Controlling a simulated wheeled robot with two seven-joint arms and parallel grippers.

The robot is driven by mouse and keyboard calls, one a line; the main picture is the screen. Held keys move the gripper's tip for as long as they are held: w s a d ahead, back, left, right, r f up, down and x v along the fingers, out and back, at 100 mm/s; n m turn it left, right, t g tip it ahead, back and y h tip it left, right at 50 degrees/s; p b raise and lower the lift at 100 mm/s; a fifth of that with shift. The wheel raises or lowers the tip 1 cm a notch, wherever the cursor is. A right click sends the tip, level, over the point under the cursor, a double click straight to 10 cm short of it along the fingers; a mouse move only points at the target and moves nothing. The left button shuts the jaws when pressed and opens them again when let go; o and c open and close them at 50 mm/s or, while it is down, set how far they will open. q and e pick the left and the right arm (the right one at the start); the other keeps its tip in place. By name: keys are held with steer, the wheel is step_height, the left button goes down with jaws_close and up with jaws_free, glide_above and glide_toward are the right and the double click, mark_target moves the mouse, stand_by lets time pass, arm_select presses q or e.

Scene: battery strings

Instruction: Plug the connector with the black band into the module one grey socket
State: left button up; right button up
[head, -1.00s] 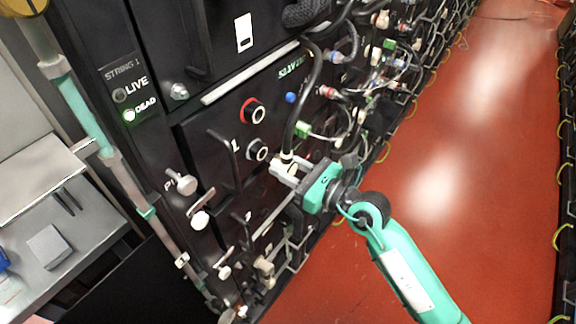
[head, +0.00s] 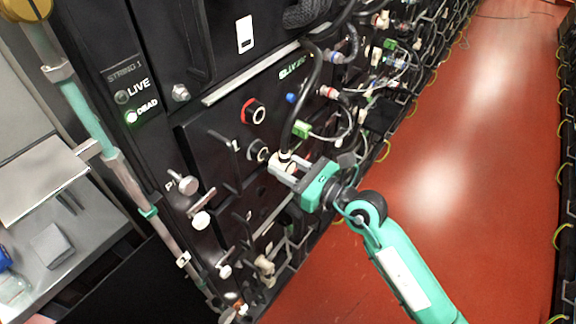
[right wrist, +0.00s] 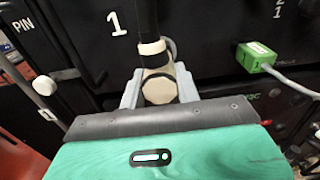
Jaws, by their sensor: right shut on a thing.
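My right gripper (head: 284,171) is shut on a cream connector (head: 284,158) with a thick black cable rising from it. In the right wrist view the connector (right wrist: 157,86) sits between the two grey fingers (right wrist: 158,92), with dark banding on its body. The module one grey socket (head: 259,150) is a grey-ringed round port on the black front, left of and slightly above the connector. A gap shows between them in the head view. The red-ringed socket (head: 254,111) is above it. The grey socket cannot be made out in the wrist view. My left gripper is out of view.
A green tag (head: 301,129) on a pale cable hangs just right of the held cable. White knobs (head: 200,220) and a black handle (head: 228,150) stick out at left. The red aisle floor (head: 450,190) is clear.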

mark_target(275, 160)
steer(key=shift+p+x, duration=0.45)
steer(key=shift+x, duration=1.05)
steer(key=shift+r, duration=0.1)
steer(key=o, duration=1.2)
steer(key=shift+a, duration=0.15)
steer(key=shift+c, duration=0.2)
